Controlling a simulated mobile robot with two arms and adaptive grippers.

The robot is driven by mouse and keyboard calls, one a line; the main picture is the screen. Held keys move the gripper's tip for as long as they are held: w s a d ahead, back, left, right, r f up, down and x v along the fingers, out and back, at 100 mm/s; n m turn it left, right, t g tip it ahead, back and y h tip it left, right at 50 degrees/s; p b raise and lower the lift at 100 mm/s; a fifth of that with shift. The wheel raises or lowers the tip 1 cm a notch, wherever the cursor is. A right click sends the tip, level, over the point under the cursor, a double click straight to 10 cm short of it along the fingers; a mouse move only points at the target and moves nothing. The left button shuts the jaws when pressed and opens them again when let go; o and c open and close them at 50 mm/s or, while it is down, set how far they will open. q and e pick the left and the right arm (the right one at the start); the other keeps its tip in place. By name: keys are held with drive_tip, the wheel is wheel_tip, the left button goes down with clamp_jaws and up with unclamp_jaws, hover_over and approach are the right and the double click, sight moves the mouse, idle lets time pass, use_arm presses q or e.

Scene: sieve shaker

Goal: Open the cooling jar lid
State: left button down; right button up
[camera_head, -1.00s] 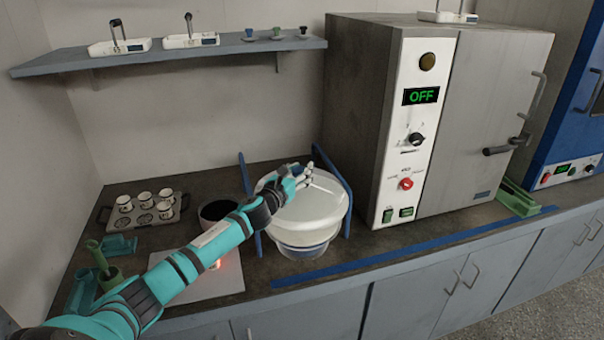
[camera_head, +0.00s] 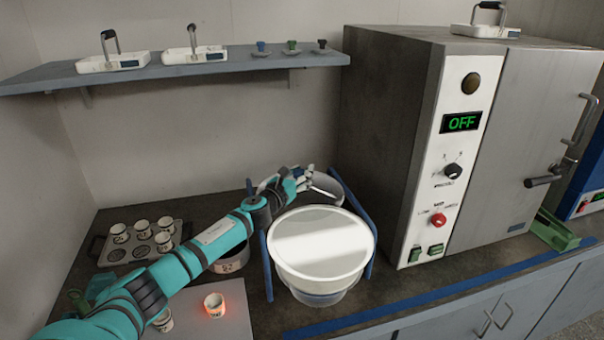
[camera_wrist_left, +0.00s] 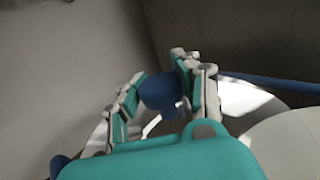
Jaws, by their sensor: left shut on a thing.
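The cooling jar (camera_head: 318,297) stands on the counter between two blue bars, with a wide round pale rim and a flat white surface (camera_head: 320,243) facing up. My left gripper (camera_head: 302,179) is behind it, at a separate round pale piece (camera_head: 330,187) that seems to be the lid, set back towards the wall and partly hidden by the hand. In the left wrist view, my left gripper (camera_wrist_left: 160,92) is shut on a blue knob (camera_wrist_left: 160,93), apparently the lid's. Whether the lid rests on something or hangs cannot be told. My right gripper is out of view.
A grey oven (camera_head: 400,130) stands close to the right. A blue bar (camera_head: 266,265) flanks the jar. A shelf (camera_head: 180,70) hangs above.

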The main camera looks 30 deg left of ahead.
use_arm(q)
drive_tip(key=shift+s+a+f, duration=0.1)
drive_tip(key=shift+a, duration=0.1)
drive_tip(key=c, duration=1.3)
unclamp_jaws()
drive_tip(key=shift+c, duration=0.2)
drive_tip(key=o, duration=0.5)
drive_tip(key=shift+s+a, duration=0.15)
drive_tip(key=shift+a, duration=0.1)
drive_tip(key=shift+d, duration=0.25)
drive_tip(key=s, duration=1.2)
drive_tip(key=shift+d, duration=0.35)
